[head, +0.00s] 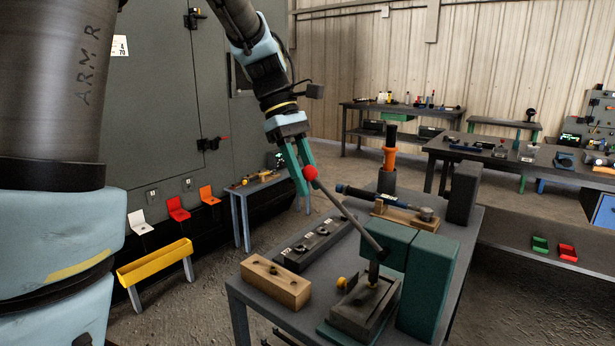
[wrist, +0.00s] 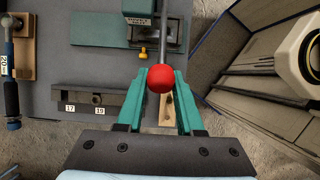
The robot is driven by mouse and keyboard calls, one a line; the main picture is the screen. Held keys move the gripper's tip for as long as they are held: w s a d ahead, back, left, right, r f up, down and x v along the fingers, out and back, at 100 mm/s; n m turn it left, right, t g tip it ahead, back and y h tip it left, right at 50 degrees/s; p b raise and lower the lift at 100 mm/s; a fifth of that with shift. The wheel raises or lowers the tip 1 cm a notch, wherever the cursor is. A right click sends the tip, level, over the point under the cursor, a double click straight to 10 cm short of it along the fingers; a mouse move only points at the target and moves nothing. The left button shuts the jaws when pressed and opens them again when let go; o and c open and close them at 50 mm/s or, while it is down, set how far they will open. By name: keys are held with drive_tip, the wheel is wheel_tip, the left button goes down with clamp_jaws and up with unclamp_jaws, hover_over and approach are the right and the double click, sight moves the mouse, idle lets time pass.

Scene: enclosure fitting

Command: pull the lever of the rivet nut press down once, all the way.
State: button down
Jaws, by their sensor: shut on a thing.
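The rivet nut press (head: 425,275) is a dark green machine standing on the front bench. Its grey lever (head: 346,215) slopes up and to the left from the press head and ends in a red ball knob (head: 310,173). My gripper (head: 304,180) has green fingers and is shut on the knob end of the lever. In the wrist view the red knob (wrist: 161,78) sits between the two fingertips (wrist: 161,88), and the lever rod (wrist: 165,35) runs away from it. The lever is raised. The press base (head: 368,305) is below the head.
On the bench lie a wooden block (head: 275,282) with holes, a dark rail marked 17 and 19 (wrist: 90,98), and a torque-wrench-like tool (head: 372,197) on a wooden rest. An orange-handled tool (head: 389,158) stands behind. A large grey cabinet (head: 160,110) is at the left.

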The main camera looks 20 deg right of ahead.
drive_tip(key=shift+f, duration=0.15)
drive_tip(key=shift+a+f, duration=0.1)
drive_tip(key=shift+s+d+r+p, duration=0.15)
drive_tip(key=shift+r+p, duration=0.3)
drive_tip(key=shift+s+d+r+p, duration=0.1)
drive_tip(key=shift+s+r+p, duration=0.05)
drive_tip(key=shift+r+p, duration=0.3)
drive_tip(key=shift+s+d+r+p, duration=0.25)
drive_tip(key=shift+s+r+p, duration=0.1)
drive_tip(key=shift+r+p, duration=0.3)
drive_tip(key=shift+s+d+r+p, duration=0.2)
drive_tip(key=shift+s+r+p, duration=0.1)
drive_tip(key=shift+r+p, duration=0.3)
drive_tip(key=shift+s+d+r+p, duration=0.35)
drive_tip(key=shift+s+r+p, duration=0.2)
drive_tip(key=shift+r+p, duration=0.1)
drive_tip(key=shift+s+d+r+p, duration=0.3)
drive_tip(key=shift+s+r+p, duration=0.2)
drive_tip(key=shift+r, duration=0.1)
drive_tip(key=shift+s+d+r+p, duration=0.35)
drive_tip(key=shift+s+r+p, duration=0.2)
drive_tip(key=shift+r+p, duration=0.1)
drive_tip(key=s+d+r+p, duration=0.3)
drive_tip(key=s+d, duration=0.1)
drive_tip(key=s, duration=0.2)
drive_tip(key=shift+s+d+p, duration=0.15)
drive_tip(key=shift+s+p, duration=0.2)
drive_tip(key=shift+p, duration=0.05)
drive_tip(key=c, duration=1.6)
unclamp_jaws()
